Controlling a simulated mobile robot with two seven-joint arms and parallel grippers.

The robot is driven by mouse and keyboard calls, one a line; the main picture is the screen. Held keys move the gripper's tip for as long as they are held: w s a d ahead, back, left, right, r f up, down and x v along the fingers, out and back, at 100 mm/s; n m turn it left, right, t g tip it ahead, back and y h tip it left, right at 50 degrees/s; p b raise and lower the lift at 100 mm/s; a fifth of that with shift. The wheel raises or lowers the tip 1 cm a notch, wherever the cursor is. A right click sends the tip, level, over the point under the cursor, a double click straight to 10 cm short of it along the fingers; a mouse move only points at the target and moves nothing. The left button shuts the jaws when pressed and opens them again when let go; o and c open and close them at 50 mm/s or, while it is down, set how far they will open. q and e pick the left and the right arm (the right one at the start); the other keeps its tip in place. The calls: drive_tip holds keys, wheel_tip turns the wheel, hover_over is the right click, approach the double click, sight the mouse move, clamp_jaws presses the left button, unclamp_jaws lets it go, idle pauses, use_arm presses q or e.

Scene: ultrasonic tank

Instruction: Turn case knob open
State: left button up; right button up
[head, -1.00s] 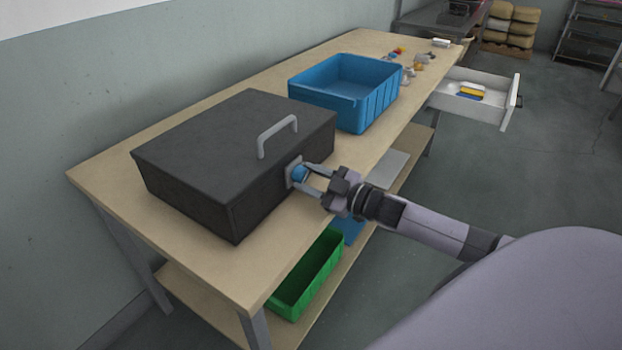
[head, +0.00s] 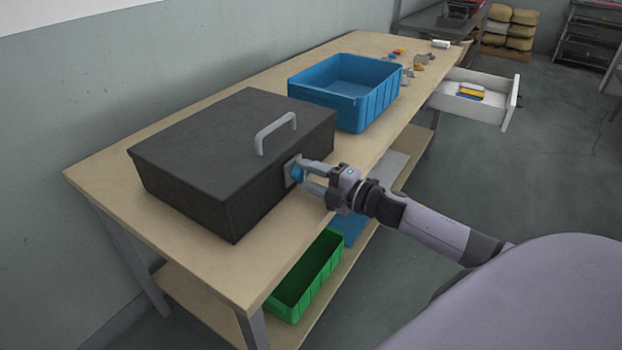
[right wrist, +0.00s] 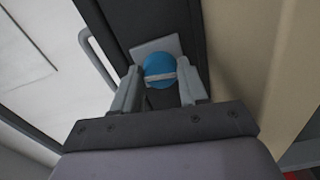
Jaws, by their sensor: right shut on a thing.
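The dark grey case (head: 225,150) sits on the wooden table, its lid down, with a light grey handle (head: 276,133) on top. A blue round knob (head: 297,173) on a light grey plate is on the case's front side. My right gripper (head: 303,174) is at the knob with a finger on each side, shut on it. In the right wrist view the knob (right wrist: 160,70) shows a pale bar across its face, between the fingertips (right wrist: 160,84). The plate (right wrist: 157,46) behind it looks tilted in that view. My left gripper is not in view.
A blue open bin (head: 345,90) stands behind the case on the table (head: 130,205). Small parts lie at the table's far end. A white drawer (head: 475,100) stands open at the right. A green bin (head: 307,275) is on the lower shelf.

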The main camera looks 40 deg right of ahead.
drive_tip(key=shift+n, duration=0.7)
drive_tip(key=o, duration=1.1)
drive_tip(key=shift+c, duration=0.2)
drive_tip(key=shift+b+v, duration=0.35)
drive_tip(key=shift+v, duration=3.25)
